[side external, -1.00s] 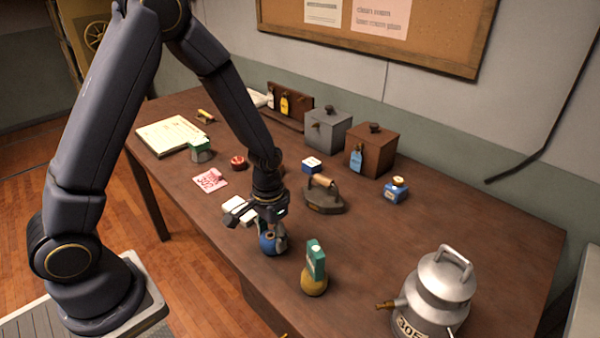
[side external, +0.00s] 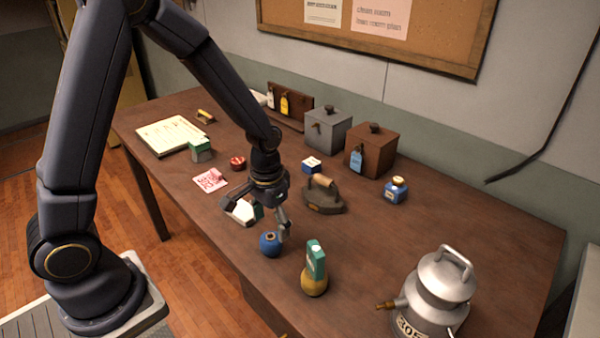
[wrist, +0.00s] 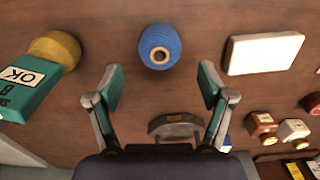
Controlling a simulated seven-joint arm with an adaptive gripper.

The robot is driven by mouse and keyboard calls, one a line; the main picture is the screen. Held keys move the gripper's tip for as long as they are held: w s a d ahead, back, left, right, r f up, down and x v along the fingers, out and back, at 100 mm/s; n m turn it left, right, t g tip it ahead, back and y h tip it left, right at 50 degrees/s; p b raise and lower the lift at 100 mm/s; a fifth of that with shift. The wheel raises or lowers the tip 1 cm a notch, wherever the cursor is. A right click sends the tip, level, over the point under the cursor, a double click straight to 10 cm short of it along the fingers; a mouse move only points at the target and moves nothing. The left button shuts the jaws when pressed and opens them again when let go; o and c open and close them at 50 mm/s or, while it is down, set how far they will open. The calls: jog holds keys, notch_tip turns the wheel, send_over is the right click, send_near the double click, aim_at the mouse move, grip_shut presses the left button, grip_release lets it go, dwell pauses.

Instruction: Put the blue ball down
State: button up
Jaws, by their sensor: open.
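The blue ball (side external: 270,245), which looks like a wound spool with a pale hole in its top, sits on the table (side external: 400,250). In the wrist view the blue ball (wrist: 160,47) lies beyond my fingertips, between their lines and touching neither. My gripper (side external: 258,218) is open and empty, raised above the table behind the ball. In the wrist view my gripper (wrist: 160,78) shows both green-padded fingers spread wide.
A green box on a yellow round base (side external: 315,270) stands right of the ball. A white block (side external: 243,211) lies behind it to the left. A flat iron (side external: 323,195) is behind, and a metal can (side external: 436,295) stands front right. Table between iron and can is clear.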

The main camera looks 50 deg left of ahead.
jog(key=s+a+r+t, duration=0.1)
jog(key=s+r+t, duration=0.3)
jog(key=r, duration=1.3)
jog(key=s+a+r+t, duration=0.1)
jog(key=s+r, duration=0.3)
jog(key=s, duration=0.5)
jog(key=shift+s+r+t, duration=0.25)
jog(key=shift+r+t, duration=0.05)
